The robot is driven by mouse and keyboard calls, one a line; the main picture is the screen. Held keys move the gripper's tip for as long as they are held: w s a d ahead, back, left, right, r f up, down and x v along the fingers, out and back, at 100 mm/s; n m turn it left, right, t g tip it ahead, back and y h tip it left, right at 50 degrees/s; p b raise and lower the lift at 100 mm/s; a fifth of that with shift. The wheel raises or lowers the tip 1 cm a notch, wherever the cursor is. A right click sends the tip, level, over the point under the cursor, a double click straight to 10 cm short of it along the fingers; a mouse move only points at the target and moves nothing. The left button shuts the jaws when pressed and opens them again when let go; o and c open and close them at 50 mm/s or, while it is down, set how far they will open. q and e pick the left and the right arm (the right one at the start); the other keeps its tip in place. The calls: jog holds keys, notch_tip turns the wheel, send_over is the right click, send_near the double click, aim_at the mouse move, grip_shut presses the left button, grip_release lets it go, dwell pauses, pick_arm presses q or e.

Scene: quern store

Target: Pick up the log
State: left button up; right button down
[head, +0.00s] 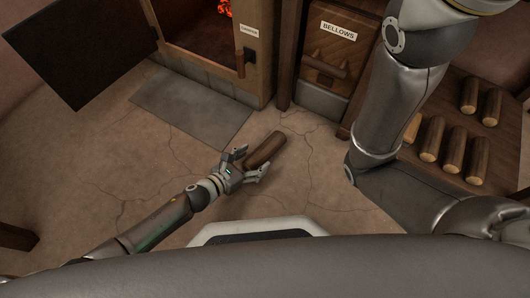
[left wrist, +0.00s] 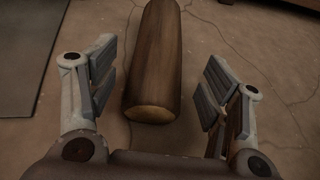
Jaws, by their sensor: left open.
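A brown log (head: 266,149) lies on the cracked floor in the middle of the head view. My left gripper (head: 251,166) is open at the log's near end. In the left wrist view the log (left wrist: 154,62) lies lengthwise, with its pale cut end facing me. The open fingers of my left gripper (left wrist: 160,88) stand on either side of the near end, with a gap at each side. My right arm fills the right of the head view, but its gripper is out of view.
Several more logs (head: 453,147) lie on a wooden rack (head: 418,173) at the right. A furnace with glowing coals (head: 225,8) and its open dark door (head: 80,50) stand at the back. A grey slab (head: 190,108) lies before it. A bellows cabinet (head: 335,45) stands beside it.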

aim_at(263, 153)
pick_arm(q)
jog(key=shift+b+x, duration=1.85)
jog(key=shift+x, duration=0.75)
jog(key=shift+w+r, duration=0.15)
jog(key=shift+r, duration=0.05)
jog(key=shift+c, duration=0.3)
jog(key=c, duration=1.2)
